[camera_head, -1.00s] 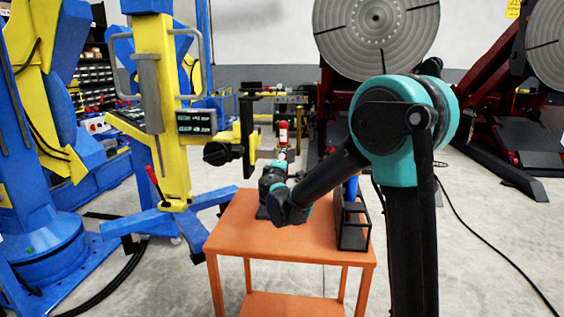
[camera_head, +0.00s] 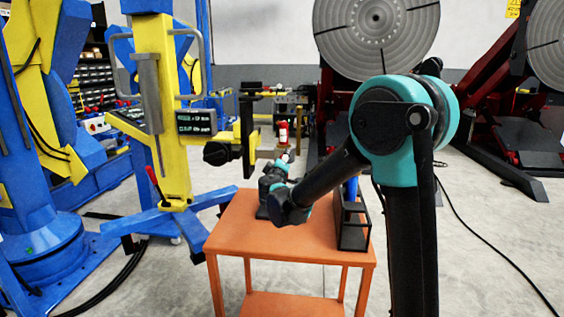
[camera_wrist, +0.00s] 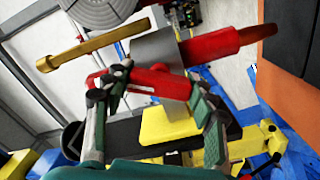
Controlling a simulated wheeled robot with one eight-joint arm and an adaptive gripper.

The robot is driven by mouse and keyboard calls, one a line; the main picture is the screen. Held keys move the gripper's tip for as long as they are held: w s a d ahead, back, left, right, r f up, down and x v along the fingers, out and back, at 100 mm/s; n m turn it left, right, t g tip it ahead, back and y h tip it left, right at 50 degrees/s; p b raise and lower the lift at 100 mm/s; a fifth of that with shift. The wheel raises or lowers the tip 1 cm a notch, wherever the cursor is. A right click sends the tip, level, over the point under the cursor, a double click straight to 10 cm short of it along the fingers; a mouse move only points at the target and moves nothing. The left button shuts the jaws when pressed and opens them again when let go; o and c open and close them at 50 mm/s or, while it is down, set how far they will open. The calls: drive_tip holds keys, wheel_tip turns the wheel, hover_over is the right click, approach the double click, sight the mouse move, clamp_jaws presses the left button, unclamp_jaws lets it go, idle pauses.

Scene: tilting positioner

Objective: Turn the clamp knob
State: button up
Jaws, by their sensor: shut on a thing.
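In the wrist view a red cylindrical part, which I take to be the clamp knob (camera_wrist: 152,83), lies between the two fingers of my gripper (camera_wrist: 160,82). The gripper is shut on it. Just beyond it are a grey cylinder (camera_wrist: 155,47), a tapered red handle (camera_wrist: 238,40) and a brass-coloured bar (camera_wrist: 88,46). The fingers hide parts of the knob. In the head view my gripper (camera_head: 286,156) is small and far off, past the orange table and close to the yellow and black end of the blue-yellow positioner (camera_head: 247,125). The knob is hard to make out there.
The orange table (camera_head: 235,235) stands under my forearm, with a black open frame (camera_head: 354,228) at its right edge. A black round handle (camera_head: 217,153) and a display box (camera_head: 196,122) are on the positioner. Large grey discs (camera_head: 377,20) stand behind.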

drive_tip(key=o, duration=1.2)
drive_tip(key=s, duration=1.2)
drive_tip(key=shift+a, duration=0.2)
drive_tip(key=shift+s, duration=0.1)
